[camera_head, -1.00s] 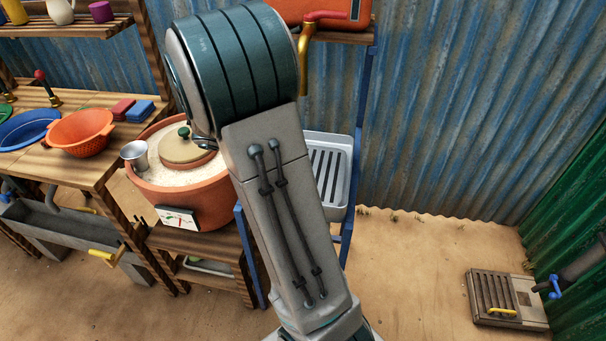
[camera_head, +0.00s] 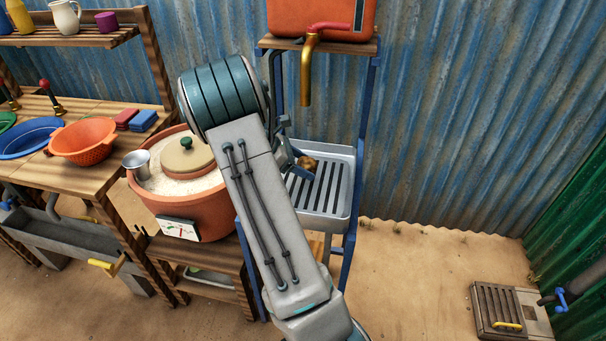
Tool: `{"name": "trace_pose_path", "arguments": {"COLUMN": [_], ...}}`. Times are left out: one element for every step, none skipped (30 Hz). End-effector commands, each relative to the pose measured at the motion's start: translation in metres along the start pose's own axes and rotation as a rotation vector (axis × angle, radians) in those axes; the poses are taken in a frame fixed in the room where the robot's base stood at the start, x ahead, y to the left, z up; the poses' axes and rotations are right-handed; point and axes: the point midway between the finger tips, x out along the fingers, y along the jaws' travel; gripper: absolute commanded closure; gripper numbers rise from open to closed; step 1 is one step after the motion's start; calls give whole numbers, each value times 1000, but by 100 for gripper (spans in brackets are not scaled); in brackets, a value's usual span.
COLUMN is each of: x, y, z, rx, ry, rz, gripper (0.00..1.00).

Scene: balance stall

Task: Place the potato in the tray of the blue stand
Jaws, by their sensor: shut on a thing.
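The blue stand (camera_head: 365,130) is right of centre against the corrugated wall. Its grey slatted tray (camera_head: 340,207) sits at mid height. The potato (camera_head: 308,163), small and brown, shows at the tray's back left, partly hidden by my gripper (camera_head: 304,167). My gripper is shut on the potato, over or in the tray; I cannot tell whether the potato touches the slats. My arm hides the tray's left side and part of the stand.
An orange tank (camera_head: 310,18) with a brass spout (camera_head: 306,75) hangs above the tray. Left of my arm stands a terracotta pot (camera_head: 200,205) with a lid and gauge. A wooden counter (camera_head: 85,180) holds an orange colander (camera_head: 85,140). The ground at right is mostly clear.

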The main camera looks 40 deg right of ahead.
Motion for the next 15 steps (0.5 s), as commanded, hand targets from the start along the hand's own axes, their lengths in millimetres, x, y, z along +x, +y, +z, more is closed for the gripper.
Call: {"name": "trace_pose_path", "arguments": {"x": [2, 2, 4, 5, 6, 9, 12, 15, 19, 22, 25, 27, 28, 28, 28], "y": [3, 3, 4, 4, 4, 4, 4, 4, 5, 5, 5, 6, 6, 6, 6], "z": [-1, -1, -2, -4, -6, -9, -13, -16, -21, -25, -28, -30, -31, -32, -32], "rx": [0, -1, -1, -2, -2, -2, -2, -3, -4, -3, -2, -2, -1, -1, 0], "ry": [0, 0, 0, 0, 0, 0, -1, -1, -2, -1, -1, -1, -1, -1, 0], "rz": [0, 0, 0, 0, 0, 0, 0, -1, -1, 0, 0, 0, 1, 1, 2], "gripper": [58, 58, 58, 58, 58, 58, 58, 58, 58, 58, 58, 58, 58, 58, 58]}}
